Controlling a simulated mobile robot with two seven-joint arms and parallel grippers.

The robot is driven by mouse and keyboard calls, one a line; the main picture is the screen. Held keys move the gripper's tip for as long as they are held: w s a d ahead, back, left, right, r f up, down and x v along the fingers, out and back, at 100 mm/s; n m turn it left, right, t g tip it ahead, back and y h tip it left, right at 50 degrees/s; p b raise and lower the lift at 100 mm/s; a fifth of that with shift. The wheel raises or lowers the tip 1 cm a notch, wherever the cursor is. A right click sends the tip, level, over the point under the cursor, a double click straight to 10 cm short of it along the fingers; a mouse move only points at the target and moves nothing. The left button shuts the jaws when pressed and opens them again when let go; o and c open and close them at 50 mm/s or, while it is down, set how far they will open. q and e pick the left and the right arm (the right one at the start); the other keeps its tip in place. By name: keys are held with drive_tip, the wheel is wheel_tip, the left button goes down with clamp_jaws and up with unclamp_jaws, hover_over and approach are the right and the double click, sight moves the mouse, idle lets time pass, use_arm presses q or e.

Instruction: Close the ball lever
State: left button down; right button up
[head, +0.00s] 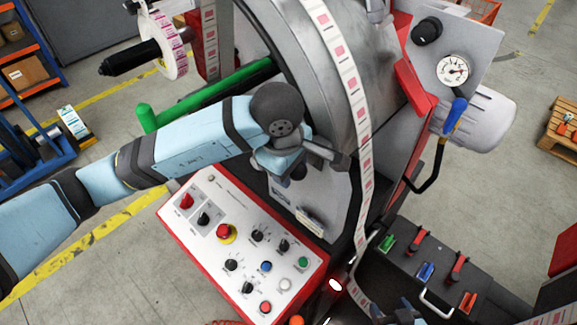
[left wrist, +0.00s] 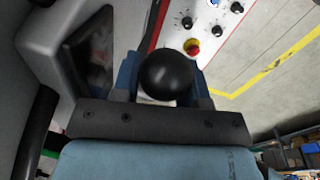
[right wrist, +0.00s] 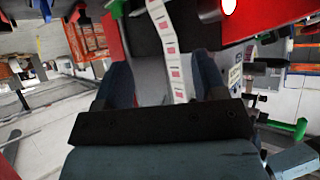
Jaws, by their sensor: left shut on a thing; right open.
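The ball lever's round black knob (left wrist: 165,77) sits between the fingers of my left gripper (left wrist: 163,82) in the left wrist view. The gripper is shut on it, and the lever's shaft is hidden. In the head view my left gripper (head: 298,168) is beside the machine's front plate, just above the control panel; the knob is mostly hidden there. My right gripper (right wrist: 162,80) is open and empty in the right wrist view, with the label strip (right wrist: 173,45) beyond its fingers. In the head view only a small part of the right arm shows at the bottom edge.
The control panel (head: 213,245) with knobs and a red emergency button (head: 223,231) lies below my left arm. A blue-handled lever (head: 455,111) and a gauge (head: 453,70) are at the right. A black block with coloured clamps (head: 425,272) stands lower right. A green bar (head: 205,95) passes behind my arm.

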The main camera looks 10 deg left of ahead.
use_arm(q)
drive_tip(key=b, duration=0.2)
drive_tip(key=f+t+y+b, duration=0.1)
drive_tip(key=b, duration=0.1)
drive_tip(key=f+y+b, duration=0.1)
drive_tip(key=b, duration=0.1)
drive_tip(key=shift+s+d+f+t, duration=0.15)
drive_tip(key=shift+s+d+t, duration=0.15)
drive_tip(key=shift+d, duration=0.1)
drive_tip(key=c, duration=0.8)
unclamp_jaws()
drive_tip(key=shift+o, duration=0.6)
drive_tip(key=b+v, duration=0.1)
drive_tip(key=v, duration=1.3)
